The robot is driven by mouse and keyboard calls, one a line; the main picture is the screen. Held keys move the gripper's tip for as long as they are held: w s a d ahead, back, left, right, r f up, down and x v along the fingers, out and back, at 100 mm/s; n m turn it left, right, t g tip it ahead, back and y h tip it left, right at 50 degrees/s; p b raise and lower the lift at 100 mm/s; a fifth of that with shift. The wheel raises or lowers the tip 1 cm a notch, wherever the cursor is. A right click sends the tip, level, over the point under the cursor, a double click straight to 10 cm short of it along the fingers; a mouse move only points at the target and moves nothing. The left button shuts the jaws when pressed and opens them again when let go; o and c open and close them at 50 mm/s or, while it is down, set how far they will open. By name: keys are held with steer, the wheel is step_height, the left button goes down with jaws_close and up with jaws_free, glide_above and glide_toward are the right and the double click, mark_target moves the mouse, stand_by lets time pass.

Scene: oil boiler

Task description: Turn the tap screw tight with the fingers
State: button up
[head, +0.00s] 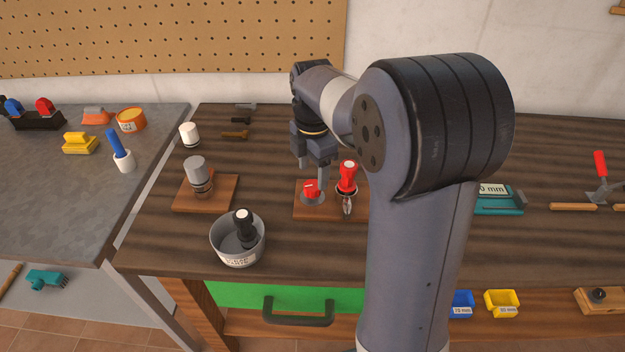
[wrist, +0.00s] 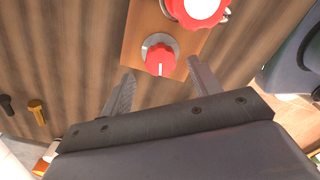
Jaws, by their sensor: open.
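A small red knob (head: 311,188) with a white line sits on a round grey base on a wooden board (head: 303,213). It also shows in the wrist view (wrist: 160,60). A taller red knob (head: 348,174) with a white top stands to its right over a metal part; its top shows at the upper edge of the wrist view (wrist: 203,8). I cannot tell which one is the tap screw. My gripper (head: 314,172) is open and empty above the small knob. In the wrist view its fingertips (wrist: 160,68) lie on either side of that knob, with gaps showing; neither visibly touches it.
A grey bowl (head: 224,249) with a black-handled tool (head: 244,226) stands at the front left. Left of my gripper, a grey cylinder (head: 195,171) stands on another board (head: 222,192). A teal item (head: 497,206) lies right. Bench space between the boards is clear.

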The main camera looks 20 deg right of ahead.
mark_target(313, 185)
steer(key=shift+f, duration=1.85)
steer(key=shift+c, duration=0.6)
steer(key=c, duration=0.9)
